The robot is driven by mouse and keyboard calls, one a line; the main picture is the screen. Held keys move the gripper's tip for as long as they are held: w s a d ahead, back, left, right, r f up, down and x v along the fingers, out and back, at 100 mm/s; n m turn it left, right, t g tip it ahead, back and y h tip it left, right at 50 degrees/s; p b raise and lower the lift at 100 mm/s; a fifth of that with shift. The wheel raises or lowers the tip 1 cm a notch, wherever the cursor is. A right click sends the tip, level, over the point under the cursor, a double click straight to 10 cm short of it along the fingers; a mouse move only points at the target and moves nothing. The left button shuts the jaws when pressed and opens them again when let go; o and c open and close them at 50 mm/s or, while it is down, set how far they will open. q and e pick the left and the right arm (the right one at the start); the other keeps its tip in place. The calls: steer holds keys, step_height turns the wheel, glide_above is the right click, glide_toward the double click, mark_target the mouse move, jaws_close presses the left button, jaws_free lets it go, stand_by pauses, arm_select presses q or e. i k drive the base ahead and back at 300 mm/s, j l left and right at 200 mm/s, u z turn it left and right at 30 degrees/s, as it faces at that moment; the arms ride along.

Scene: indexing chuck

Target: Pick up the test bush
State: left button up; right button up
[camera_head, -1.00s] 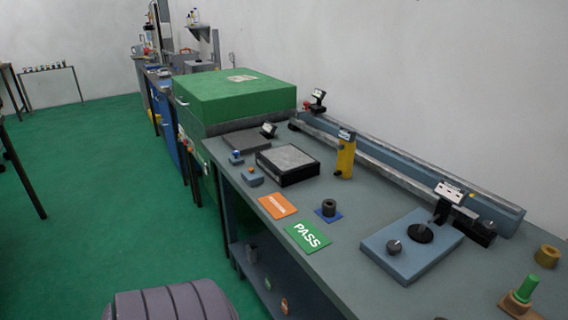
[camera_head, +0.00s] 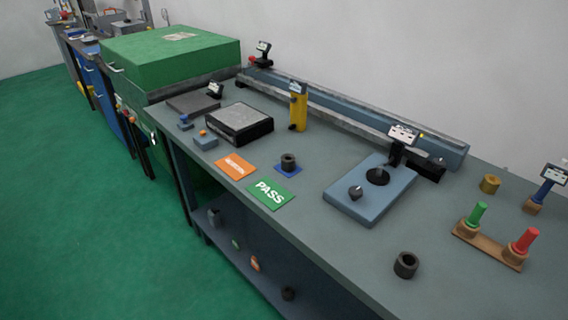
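Several ring-shaped bushes are in the head view, and I cannot tell for sure which one is the test bush. Another dark bush (camera_head: 289,161) stands on a small blue mat (camera_head: 287,171) behind the green PASS card (camera_head: 270,193). A brass-coloured bush (camera_head: 489,184) stands at the right. Neither of my grippers is in view.
A blue-grey gauge stand (camera_head: 346,209) with a display sits mid-bench. A wooden holder (camera_head: 467,239) carries green and red handled plugs at the right. An orange card (camera_head: 234,166) lies left of PASS. The bench top around the front dark bush is clear.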

mark_target(288, 162)
steer(key=i+j+z, duration=0.1)
steer(key=i+j, duration=0.3)
steer(key=j, duration=0.25)
steer(key=i+j+z, duration=0.15)
steer(key=i+j, duration=0.2)
steer(key=j, duration=0.3)
steer(key=i+z, duration=0.05)
